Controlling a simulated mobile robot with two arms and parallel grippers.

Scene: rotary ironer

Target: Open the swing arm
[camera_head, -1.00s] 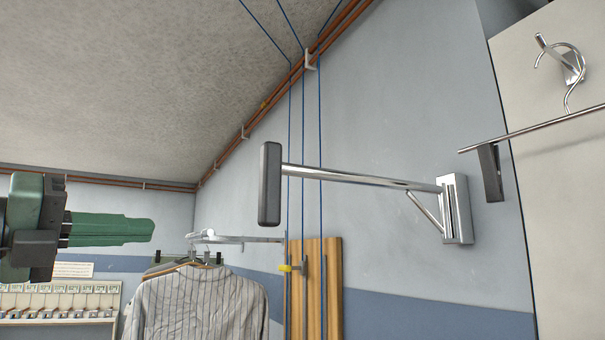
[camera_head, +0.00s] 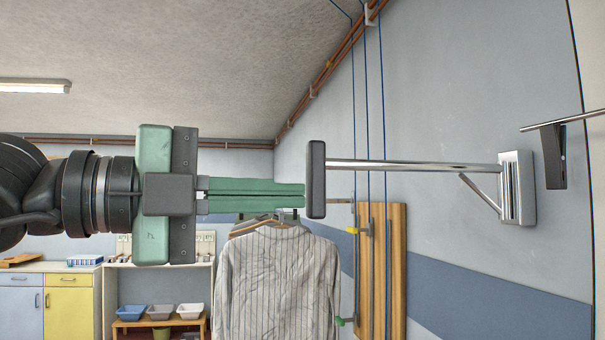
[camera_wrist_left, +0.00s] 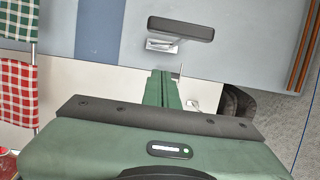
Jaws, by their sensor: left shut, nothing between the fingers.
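The swing arm (camera_head: 420,165) is a chrome bar that reaches out from a wall bracket (camera_head: 517,188), with a diagonal brace below it. A dark upright pad (camera_head: 316,180) caps its free end. My left gripper (camera_head: 303,194) comes in from the left, shut and empty. Its green fingertips point at the pad and appear very close to its left side; I cannot tell whether they touch. In the left wrist view the pad (camera_wrist_left: 181,28) and bracket show beyond the shut fingers (camera_wrist_left: 162,75). My right gripper is not in view.
A striped shirt (camera_head: 275,285) hangs behind and below my gripper. A wooden board (camera_head: 395,290) and blue cords run along the wall. A dark clip on a chrome rod (camera_head: 553,155) is at far right. Cabinets (camera_head: 68,295) and trays stand at lower left.

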